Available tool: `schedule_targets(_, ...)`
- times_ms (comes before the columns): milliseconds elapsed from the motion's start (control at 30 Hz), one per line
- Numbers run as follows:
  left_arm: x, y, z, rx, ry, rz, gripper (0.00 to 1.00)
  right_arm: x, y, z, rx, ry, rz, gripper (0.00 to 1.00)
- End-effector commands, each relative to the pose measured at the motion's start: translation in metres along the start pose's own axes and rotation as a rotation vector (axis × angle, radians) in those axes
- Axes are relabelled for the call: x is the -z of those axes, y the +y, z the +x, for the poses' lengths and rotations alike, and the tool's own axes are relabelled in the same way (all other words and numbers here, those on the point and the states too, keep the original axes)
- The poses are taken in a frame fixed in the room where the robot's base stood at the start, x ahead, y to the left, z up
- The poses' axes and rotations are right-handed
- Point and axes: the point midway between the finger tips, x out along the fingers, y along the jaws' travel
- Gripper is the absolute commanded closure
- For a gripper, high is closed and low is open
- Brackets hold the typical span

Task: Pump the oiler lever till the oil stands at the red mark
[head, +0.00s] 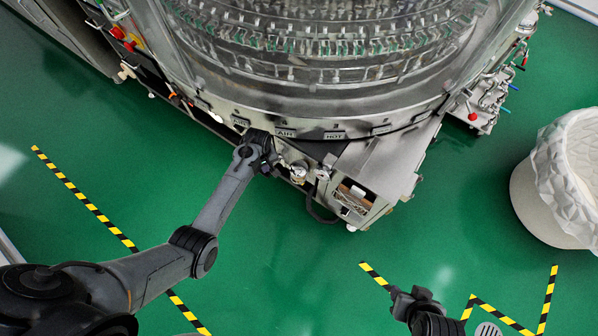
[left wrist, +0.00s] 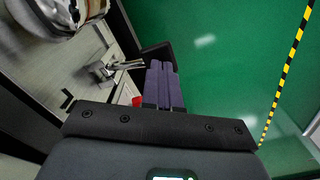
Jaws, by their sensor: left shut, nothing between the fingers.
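The oiler seems to be the small metal fitting with a round, glassy body (head: 299,171) low on the front of the washer, just right of my left gripper (head: 272,170). In the left wrist view, my left gripper's two purple fingers (left wrist: 161,84) are pressed together, with nothing between them. A small metal lever-like part (left wrist: 112,68) is just left of the fingertips there, and I cannot tell whether they touch. A round metal-rimmed body (left wrist: 45,18) is cut by the upper left edge. The oil level and red mark cannot be made out. My right gripper (head: 396,293) is far off over the floor, its fingers unclear.
A lined white bin (head: 545,185) stands at right. The green floor (head: 270,260) in front is free, with yellow-black tape.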

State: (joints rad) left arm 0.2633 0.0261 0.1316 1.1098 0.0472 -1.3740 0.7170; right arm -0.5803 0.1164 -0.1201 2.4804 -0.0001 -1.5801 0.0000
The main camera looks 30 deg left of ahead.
Motion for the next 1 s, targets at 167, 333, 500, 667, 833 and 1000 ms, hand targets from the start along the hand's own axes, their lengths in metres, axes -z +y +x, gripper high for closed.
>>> schedule_targets(167,0.000,0.000,0.000,0.000,0.000,0.000,1.00,0.000,0.001,0.000,-0.004,-0.001,-0.006,0.57)
schedule_targets(333,0.000,0.000,0.000,0.000,0.000,0.000,1.00,-0.001,0.002,0.000,-0.006,-0.001,-0.008,0.57)
schedule_targets(500,0.000,0.000,0.001,0.000,0.000,0.000,1.00,-0.001,0.002,0.001,-0.006,-0.002,-0.008,0.57)
schedule_targets(667,0.000,0.000,0.010,0.000,0.000,0.000,1.00,-0.002,0.001,0.006,-0.005,-0.001,-0.006,0.57)
schedule_targets(833,0.000,0.000,0.025,0.001,-0.001,0.000,1.00,-0.005,0.000,0.016,-0.002,-0.001,-0.003,0.57)
schedule_targets(1000,0.000,0.001,0.041,-0.001,0.000,0.000,1.00,-0.008,-0.001,0.025,0.000,0.000,0.001,0.57)
